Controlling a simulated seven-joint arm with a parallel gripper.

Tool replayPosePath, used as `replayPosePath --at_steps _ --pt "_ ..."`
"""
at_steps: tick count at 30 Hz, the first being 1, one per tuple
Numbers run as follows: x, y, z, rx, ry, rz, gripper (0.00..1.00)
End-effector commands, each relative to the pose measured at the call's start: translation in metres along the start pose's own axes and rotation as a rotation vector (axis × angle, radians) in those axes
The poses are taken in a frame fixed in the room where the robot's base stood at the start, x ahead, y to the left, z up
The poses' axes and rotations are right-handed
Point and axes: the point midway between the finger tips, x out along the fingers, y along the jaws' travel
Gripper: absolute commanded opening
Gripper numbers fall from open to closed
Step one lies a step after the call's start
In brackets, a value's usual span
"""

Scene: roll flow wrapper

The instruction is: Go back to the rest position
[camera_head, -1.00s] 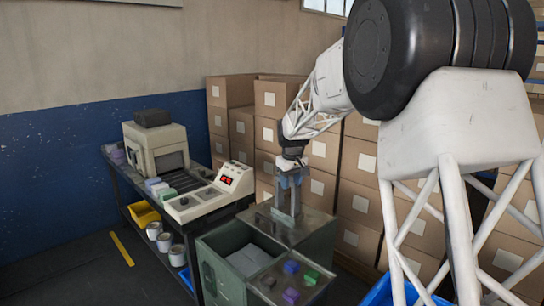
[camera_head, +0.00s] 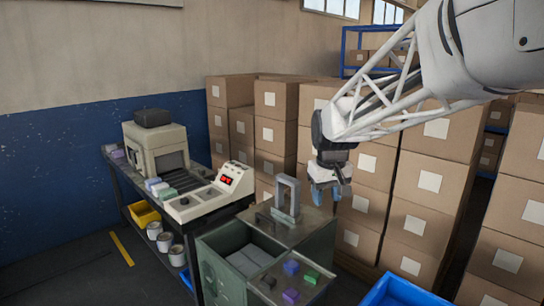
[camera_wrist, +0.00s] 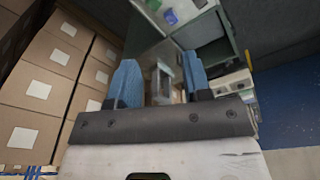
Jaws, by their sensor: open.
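My gripper (camera_head: 325,193) hangs in the air to the right of the grey-green machine cabinet, in front of the stacked boxes. In the wrist view its two blue fingers (camera_wrist: 160,82) are spread apart with nothing held between them. A grey upright handle-shaped frame (camera_head: 287,200) stands on the machine's top (camera_head: 308,232); it is apart from my gripper. In the wrist view the frame shows beyond and between the fingers, partly hidden by them.
Cardboard boxes (camera_head: 430,182) are stacked behind and to the right of my arm. A blue bin (camera_head: 400,290) stands at the lower right. Purple, blue and green blocks (camera_head: 291,267) lie on the machine's front. A control panel (camera_head: 228,180) and a conveyor unit stand on the left bench.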

Motion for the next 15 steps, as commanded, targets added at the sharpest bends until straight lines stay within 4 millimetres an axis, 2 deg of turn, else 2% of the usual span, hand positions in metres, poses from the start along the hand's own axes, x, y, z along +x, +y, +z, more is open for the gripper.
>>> replayPosePath --at_steps 1,15 --pt "-0.004 -0.001 0.015 0.012 0.005 0.002 0.45" --pt "-0.017 -0.013 0.136 0.125 0.037 0.013 0.45"
